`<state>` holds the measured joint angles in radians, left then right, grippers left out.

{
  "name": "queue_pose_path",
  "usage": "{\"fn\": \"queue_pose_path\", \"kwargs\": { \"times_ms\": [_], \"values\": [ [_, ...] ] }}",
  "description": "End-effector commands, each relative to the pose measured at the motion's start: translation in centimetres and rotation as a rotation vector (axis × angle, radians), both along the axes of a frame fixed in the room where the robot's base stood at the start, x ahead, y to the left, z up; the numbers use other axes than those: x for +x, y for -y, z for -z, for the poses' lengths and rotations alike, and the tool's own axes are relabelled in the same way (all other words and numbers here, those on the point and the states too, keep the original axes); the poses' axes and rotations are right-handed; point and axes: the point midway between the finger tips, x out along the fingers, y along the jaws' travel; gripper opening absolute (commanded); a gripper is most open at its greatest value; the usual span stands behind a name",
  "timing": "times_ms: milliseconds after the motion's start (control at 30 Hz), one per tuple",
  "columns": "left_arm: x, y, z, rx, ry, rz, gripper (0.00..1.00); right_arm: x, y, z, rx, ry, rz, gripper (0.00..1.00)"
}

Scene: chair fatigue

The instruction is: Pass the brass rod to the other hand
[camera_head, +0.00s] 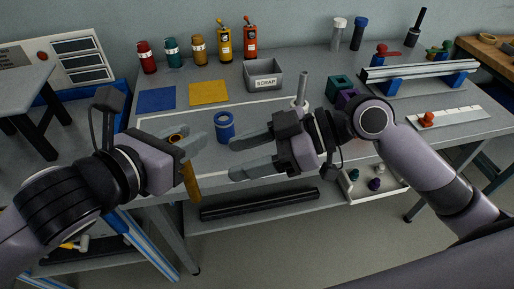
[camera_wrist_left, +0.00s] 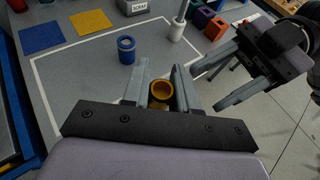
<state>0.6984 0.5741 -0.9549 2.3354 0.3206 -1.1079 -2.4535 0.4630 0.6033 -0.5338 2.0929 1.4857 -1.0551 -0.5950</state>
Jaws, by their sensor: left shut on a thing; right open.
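The brass rod (camera_head: 192,181) is upright between the fingers of my left gripper (camera_head: 188,142), which is shut on it. Its lower part hangs below the fingers at the table's front edge. In the left wrist view, the round, hollow-looking top end of the rod (camera_wrist_left: 161,90) shows between the two fingers. My right gripper (camera_head: 234,155) is open and empty, to the right of the rod, its fingers pointing left towards it. It also shows in the left wrist view (camera_wrist_left: 208,87), apart from the rod. My left gripper hides the rod's middle.
A grey post (camera_head: 302,88) stands behind my right gripper. The grey scrap bin (camera_head: 263,76), blue mat (camera_head: 157,99) and yellow mat (camera_head: 208,92) are farther back.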

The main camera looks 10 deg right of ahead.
Motion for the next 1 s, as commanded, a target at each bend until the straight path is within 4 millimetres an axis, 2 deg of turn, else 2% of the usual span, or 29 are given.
{"fn": "queue_pose_path", "kwargs": {
  "times_ms": [300,500,700,967,1000],
  "values": [
    [0.0,0.0,-0.1,-0.001,0.002,0.0,0.0,0.9,-5.7,2.2,0.004,-0.002,0.0,0.53],
    [0.0,0.0,-0.1,-0.001,0.002,0.0,0.0,1.3,-8.1,3.3,0.002,0.0,0.002,0.53],
    [0.0,0.0,-0.1,-0.001,0.002,0.0,0.0,1.5,-9.1,3.8,0.001,0.001,0.003,0.53],
    [0.0,0.0,-0.1,-0.001,0.002,0.0,0.0,1.5,-9.2,3.8,0.001,0.001,0.003,0.53],
    [0.0,0.0,-0.1,-0.001,0.002,0.0,0.0,1.5,-9.2,3.8,0.001,0.001,0.003,0.44]
  ]
}}
